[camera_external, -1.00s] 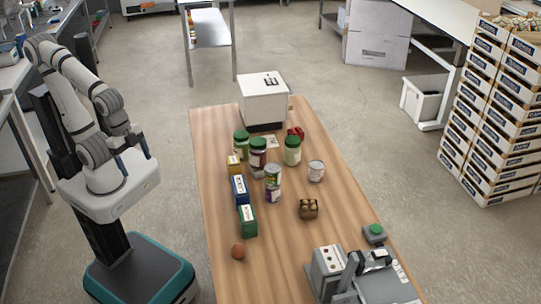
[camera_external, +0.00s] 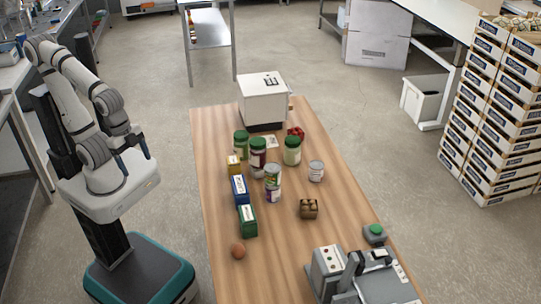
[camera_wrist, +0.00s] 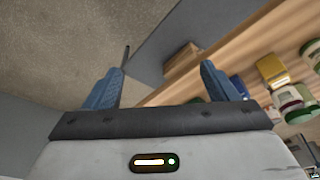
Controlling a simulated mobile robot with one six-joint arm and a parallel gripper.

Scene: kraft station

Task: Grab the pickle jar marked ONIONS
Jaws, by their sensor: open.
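Three green-lidded jars stand on the wooden table in the external view: a pale green one (camera_external: 241,144), a dark red one (camera_external: 258,154) and a whitish-green one (camera_external: 292,151). Their labels are too small to read, so I cannot tell which is marked ONIONS. In the external view my arm is folded left of the table, well away from the jars.
The wooden table (camera_external: 270,265) also holds cans (camera_external: 273,183), blue (camera_external: 240,190) and green (camera_external: 247,220) boxes, a yellow box (camera_external: 234,165) and a brown egg-like item (camera_external: 238,251). A white box-shaped device (camera_external: 264,100) stands behind the jars. A grey machine (camera_external: 355,275) occupies the front right.

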